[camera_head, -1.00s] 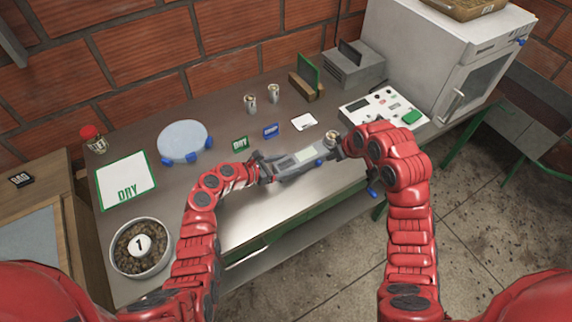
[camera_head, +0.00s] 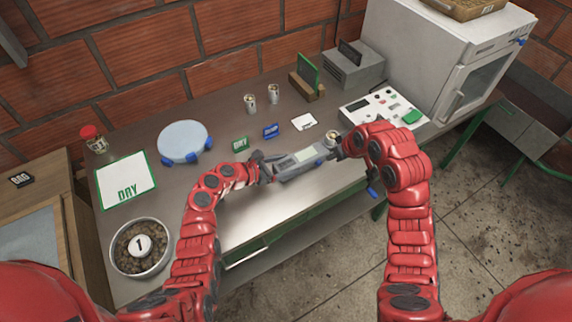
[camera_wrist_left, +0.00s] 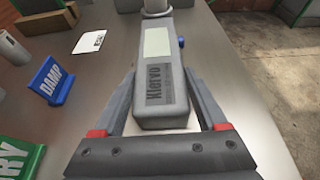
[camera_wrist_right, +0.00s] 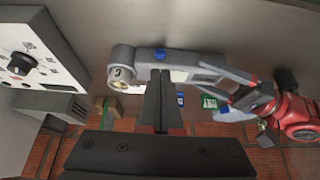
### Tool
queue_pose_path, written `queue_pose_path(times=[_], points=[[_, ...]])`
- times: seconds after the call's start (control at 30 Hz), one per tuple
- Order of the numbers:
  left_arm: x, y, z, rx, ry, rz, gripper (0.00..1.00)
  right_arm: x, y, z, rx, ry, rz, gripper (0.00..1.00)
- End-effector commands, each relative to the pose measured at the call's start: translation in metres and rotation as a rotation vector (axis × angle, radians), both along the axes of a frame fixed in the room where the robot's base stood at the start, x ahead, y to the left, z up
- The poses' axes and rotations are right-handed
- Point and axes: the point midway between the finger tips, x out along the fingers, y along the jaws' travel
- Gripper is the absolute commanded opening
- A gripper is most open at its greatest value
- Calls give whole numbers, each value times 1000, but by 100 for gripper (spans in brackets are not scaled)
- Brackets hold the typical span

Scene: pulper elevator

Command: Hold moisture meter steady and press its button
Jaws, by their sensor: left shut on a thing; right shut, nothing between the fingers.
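The moisture meter (camera_head: 297,162) is a long grey device with a pale screen and a round cup (camera_head: 331,137) at its far end. In the left wrist view, its label end (camera_wrist_left: 162,90) sits between the fingers of my left gripper (camera_wrist_left: 162,112), which is shut on it. A blue button (camera_wrist_left: 181,42) sticks out of the meter's side; it also shows in the right wrist view (camera_wrist_right: 160,54). My right gripper (camera_wrist_right: 160,73) is shut and empty, with its fingertips at the meter, close to the button. I cannot tell whether they touch it.
A green DRY sign (camera_head: 240,144), blue DAMP sign (camera_head: 270,131) and white card (camera_head: 304,121) stand or lie behind the meter. A control panel (camera_head: 385,107) and white oven (camera_head: 430,60) are at the right. A bowl of beans (camera_head: 140,262) is at the front left.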

Motion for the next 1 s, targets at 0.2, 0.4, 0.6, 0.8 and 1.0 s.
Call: queue_pose_path(times=[0.2, 0.4, 0.6, 0.8, 1.0], points=[[0, 0, 0, 1, 1, 0, 0, 0, 0, 0, 0, 0, 0, 0], [0, 0, 0, 1, 1, 0, 0, 0, 0, 0, 0, 0, 0, 0], [0, 0, 0, 1, 0, 1, 0, -1, -3, -5, -7, 3, -14, 0], [0, 0, 0, 1, 0, 1, 0, -12, -36, -46, -70, 20, -143, 0], [0, 0, 0, 1, 0, 1, 0, -37, -82, -95, -171, 28, -354, 0]])
